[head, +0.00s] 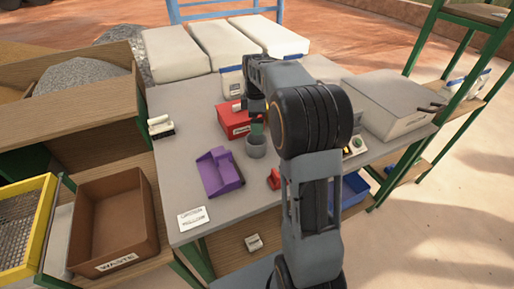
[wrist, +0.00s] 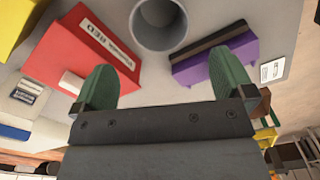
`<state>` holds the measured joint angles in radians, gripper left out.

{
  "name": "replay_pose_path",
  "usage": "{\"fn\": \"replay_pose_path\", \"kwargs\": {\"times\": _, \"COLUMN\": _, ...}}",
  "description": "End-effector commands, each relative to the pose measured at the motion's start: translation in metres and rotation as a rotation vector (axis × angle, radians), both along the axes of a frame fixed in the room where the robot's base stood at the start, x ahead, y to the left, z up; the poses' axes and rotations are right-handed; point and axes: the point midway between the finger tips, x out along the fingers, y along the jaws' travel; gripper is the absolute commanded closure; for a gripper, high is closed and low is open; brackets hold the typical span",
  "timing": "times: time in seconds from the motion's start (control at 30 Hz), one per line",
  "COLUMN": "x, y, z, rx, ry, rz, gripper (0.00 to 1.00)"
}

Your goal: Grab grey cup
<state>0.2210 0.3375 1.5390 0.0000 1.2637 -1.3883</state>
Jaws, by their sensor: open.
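The grey cup (head: 256,146) stands upright on the grey table, its open top showing in the head view. In the wrist view the cup (wrist: 160,24) is at the top middle, partly cut off by the picture's edge. My gripper (wrist: 165,80) is open, with its two green fingers spread apart and nothing between them. The cup appears beyond the fingertips, between their lines and apart from them. In the head view my arm reaches over the table and my gripper is near the cup, mostly hidden by the arm.
A red box (head: 232,120) stands close behind the cup, and a purple holder (head: 219,172) lies to its front left. A small red object (head: 274,179) is in front. A large grey box (head: 388,105) is at the right. The table's front left is mostly clear around a label card (head: 193,218).

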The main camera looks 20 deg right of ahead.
Motion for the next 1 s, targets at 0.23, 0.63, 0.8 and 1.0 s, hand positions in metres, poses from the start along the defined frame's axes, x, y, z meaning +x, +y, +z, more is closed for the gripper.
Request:
{"fn": "replay_pose_path", "kwargs": {"times": 0.23, "x": 0.000, "y": -0.002, "z": -0.047, "rx": 0.001, "ry": 0.006, "rz": 0.009, "gripper": 0.00}}
{"fn": "replay_pose_path", "kwargs": {"times": 0.63, "x": 0.000, "y": -0.002, "z": -0.079, "rx": 0.001, "ry": 0.004, "rz": 0.007, "gripper": 0.00}}
{"fn": "replay_pose_path", "kwargs": {"times": 0.8, "x": 0.000, "y": -0.001, "z": -0.101, "rx": 0.001, "ry": 0.004, "rz": 0.007, "gripper": 0.00}}
{"fn": "replay_pose_path", "kwargs": {"times": 1.0, "x": 0.000, "y": -0.001, "z": -0.123, "rx": 0.000, "ry": 0.003, "rz": 0.007, "gripper": 0.00}}
